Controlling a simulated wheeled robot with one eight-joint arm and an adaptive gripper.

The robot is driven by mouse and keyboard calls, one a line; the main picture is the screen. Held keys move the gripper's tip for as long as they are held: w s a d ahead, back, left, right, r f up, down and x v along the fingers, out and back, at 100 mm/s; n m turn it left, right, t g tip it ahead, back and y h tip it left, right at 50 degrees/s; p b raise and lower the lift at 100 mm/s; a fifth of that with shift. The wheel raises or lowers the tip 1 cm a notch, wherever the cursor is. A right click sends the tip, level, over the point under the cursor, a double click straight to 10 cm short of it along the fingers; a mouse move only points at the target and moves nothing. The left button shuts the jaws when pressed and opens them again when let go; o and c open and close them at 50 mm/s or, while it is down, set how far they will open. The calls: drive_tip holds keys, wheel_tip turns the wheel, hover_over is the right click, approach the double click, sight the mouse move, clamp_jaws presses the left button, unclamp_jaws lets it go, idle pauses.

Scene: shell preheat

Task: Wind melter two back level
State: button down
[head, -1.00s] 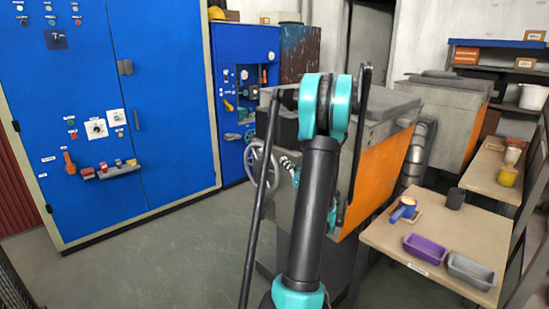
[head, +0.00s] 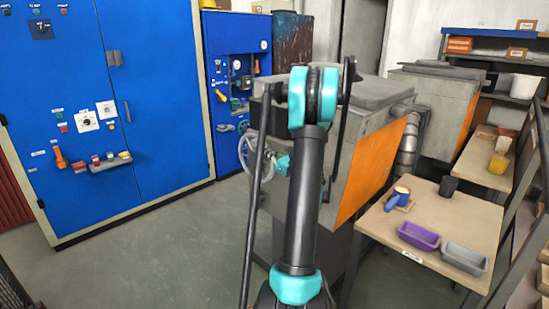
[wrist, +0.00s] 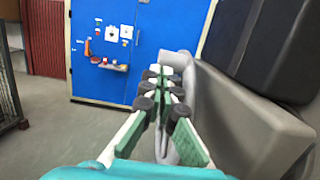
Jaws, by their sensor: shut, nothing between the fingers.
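The nearer melter (head: 372,172), a grey box with an orange side, stands in the middle of the head view behind my arm. Its lid looks roughly level; no number is readable. A grey handwheel (head: 241,152) is on its left side, partly covered by my arm. My gripper (head: 271,152) is beside the wheel, largely hidden there. In the wrist view my gripper (wrist: 162,98) is shut and empty, with green finger pads. A pale grey curved part, probably the wheel's rim, shows behind the fingers; contact cannot be told.
A second grey and orange melter (head: 435,108) stands behind. A blue cabinet (head: 160,110) with switches is at left. A bench (head: 430,218) at right holds a purple tray (head: 419,236), a grey tray (head: 465,257) and a dark cup (head: 448,186). The left floor is clear.

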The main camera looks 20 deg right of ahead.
sight(255, 142)
drive_tip(key=shift+x, duration=1.5)
drive_tip(key=shift+r, duration=0.1)
drive_tip(key=shift+w+a+r+g+h, duration=0.2)
drive_tip(key=shift+w+r+g, duration=0.2)
drive_tip(key=shift+w+g, duration=0.1)
drive_tip(key=shift+w+a+r+g+h, duration=0.25)
drive_tip(key=shift+w+r+g, duration=0.15)
drive_tip(key=shift+w+g, duration=0.1)
drive_tip(key=w, duration=0.1)
drive_tip(key=w+a+r, duration=0.1)
drive_tip(key=shift+w+r, duration=0.15)
drive_tip(key=shift+w, duration=0.25)
drive_tip(key=shift+d, duration=0.1)
